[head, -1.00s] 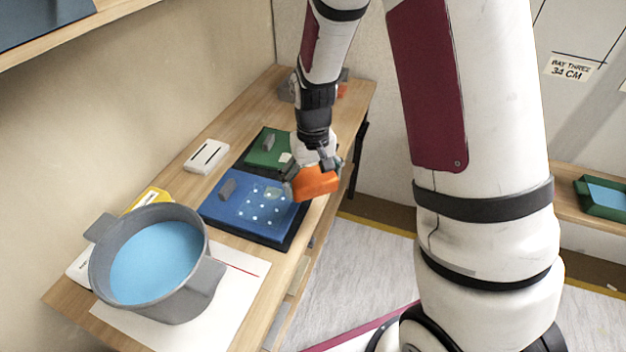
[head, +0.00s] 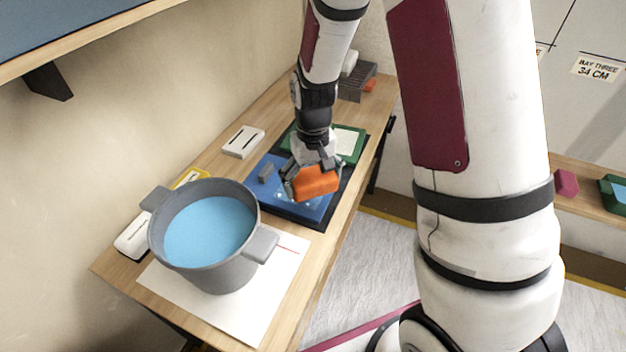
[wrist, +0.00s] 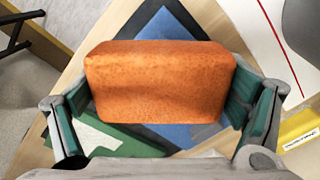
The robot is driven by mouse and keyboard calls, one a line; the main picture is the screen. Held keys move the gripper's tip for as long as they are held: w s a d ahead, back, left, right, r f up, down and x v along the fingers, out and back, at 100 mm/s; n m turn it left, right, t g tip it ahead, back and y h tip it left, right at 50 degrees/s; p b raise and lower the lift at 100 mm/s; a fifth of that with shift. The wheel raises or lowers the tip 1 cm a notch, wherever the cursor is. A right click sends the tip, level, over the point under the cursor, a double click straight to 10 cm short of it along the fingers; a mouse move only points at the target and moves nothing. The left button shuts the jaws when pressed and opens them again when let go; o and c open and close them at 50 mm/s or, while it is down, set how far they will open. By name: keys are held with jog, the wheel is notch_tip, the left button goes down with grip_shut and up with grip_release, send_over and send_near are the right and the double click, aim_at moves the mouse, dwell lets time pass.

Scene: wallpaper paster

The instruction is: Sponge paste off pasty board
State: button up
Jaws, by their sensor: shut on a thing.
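My gripper (head: 312,176) is shut on an orange sponge (head: 317,184). In the wrist view the sponge (wrist: 160,82) sits between the two green-padded fingers. The sponge is over the blue board (head: 268,192), near its right side; I cannot tell whether it touches the board. A few pale paste spots show beside and below the sponge, and the sponge hides part of the board. The blue board has a grey handle (head: 266,172) and lies on a black mat (head: 313,224). A green board (head: 347,156) with a pale patch lies behind it, partly hidden by my gripper.
A grey bucket (head: 226,277) of blue liquid (head: 208,230) stands on white paper (head: 263,318) at the table's near end. A white slotted block (head: 243,141), a yellow item (head: 190,178) and a white item (head: 133,235) lie along the wall side. Grey blocks (head: 351,88) stand at the far end.

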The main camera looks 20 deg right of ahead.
aim_at(300, 178)
jog(key=shift+a, duration=0.45)
jog(key=shift+w+a, duration=0.15)
jog(key=shift+a, duration=0.2)
jog(key=shift+w+d+r+m, duration=0.25)
jog(key=shift+w+m, duration=0.25)
jog(key=shift+m, duration=0.3)
jog(key=shift+w+a+r+m+b, duration=0.1)
jog(key=shift+w+r+m+b, duration=0.45)
jog(key=shift+w+m, duration=0.55)
jog(key=shift+w+a+r+m+b, duration=0.1)
jog(key=shift+w+r+m+b, duration=0.25)
jog(key=shift+w+r+m, duration=0.75)
jog(key=shift+s+f+m, duration=0.3)
jog(key=shift+s+f, duration=0.05)
jog(key=shift+f+b, duration=1.55)
jog(key=shift+f, duration=1.75)
